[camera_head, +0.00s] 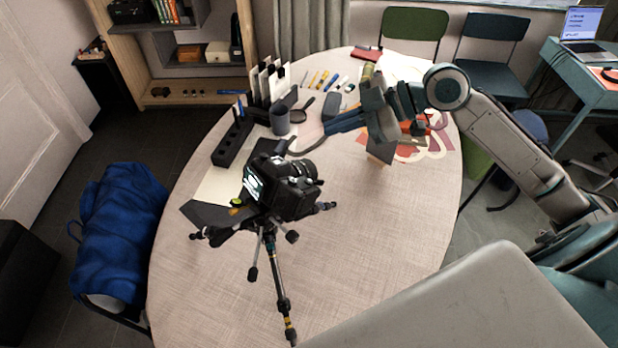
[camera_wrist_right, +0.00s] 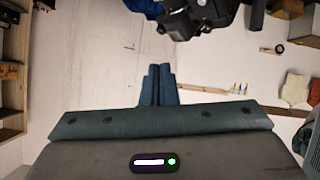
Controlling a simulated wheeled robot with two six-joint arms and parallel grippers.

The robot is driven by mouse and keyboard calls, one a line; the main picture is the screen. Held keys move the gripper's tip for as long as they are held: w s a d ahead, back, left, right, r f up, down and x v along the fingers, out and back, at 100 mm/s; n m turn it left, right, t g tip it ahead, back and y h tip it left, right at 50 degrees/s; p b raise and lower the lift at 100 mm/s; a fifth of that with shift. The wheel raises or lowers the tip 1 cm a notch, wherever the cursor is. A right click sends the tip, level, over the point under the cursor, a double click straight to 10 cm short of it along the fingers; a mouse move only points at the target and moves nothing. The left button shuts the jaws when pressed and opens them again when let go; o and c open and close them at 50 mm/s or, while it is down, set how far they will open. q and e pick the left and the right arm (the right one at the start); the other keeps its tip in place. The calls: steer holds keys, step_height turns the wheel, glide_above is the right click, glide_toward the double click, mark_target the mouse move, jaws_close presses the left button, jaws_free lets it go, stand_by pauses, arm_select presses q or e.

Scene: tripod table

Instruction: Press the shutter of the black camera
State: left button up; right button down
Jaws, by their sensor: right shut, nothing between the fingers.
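The black camera (camera_head: 290,192) sits on a tripod (camera_head: 270,262) at the near side of the round table, with its lit screen facing the near left and its lens pointing away. My right gripper (camera_head: 330,127) is beyond the camera, up and to the right in the head view, apart from it. Its blue fingers are together and empty. In the right wrist view the fingers (camera_wrist_right: 158,84) point toward the upper middle, and the dark camera (camera_wrist_right: 196,14) shows at the top edge, partly cut off. I cannot make out the shutter button. My left gripper is not in view.
The pale table (camera_head: 370,250) is clear at the front right. A black pen block (camera_head: 233,143), a dark cup (camera_head: 280,120) and a magnifier (camera_head: 301,112) stand or lie beyond the camera. Colourful paper pieces (camera_head: 435,148) lie under my right arm. A blue bag (camera_head: 118,230) rests at left.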

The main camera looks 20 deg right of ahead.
mark_target(309, 181)
steer(key=s+a+f+b, duration=0.1)
steer(key=a+f+b, duration=0.2)
steer(key=f, duration=0.4)
steer(key=shift+s+a+f+b, duration=0.25)
steer(key=shift+a+b, duration=0.15)
steer(key=shift+b, duration=0.5)
stand_by(1.2)
steer(key=shift+s+a+f+b, duration=0.1)
steer(key=shift+a+f+b, duration=0.1)
steer(key=shift+f+b, duration=0.15)
steer(key=shift+a+f, duration=0.1)
steer(key=shift+f, duration=0.15)
stand_by(0.5)
steer(key=shift+r, duration=0.1)
steer(key=shift+d+r+p, duration=0.3)
steer(key=shift+r, duration=0.25)
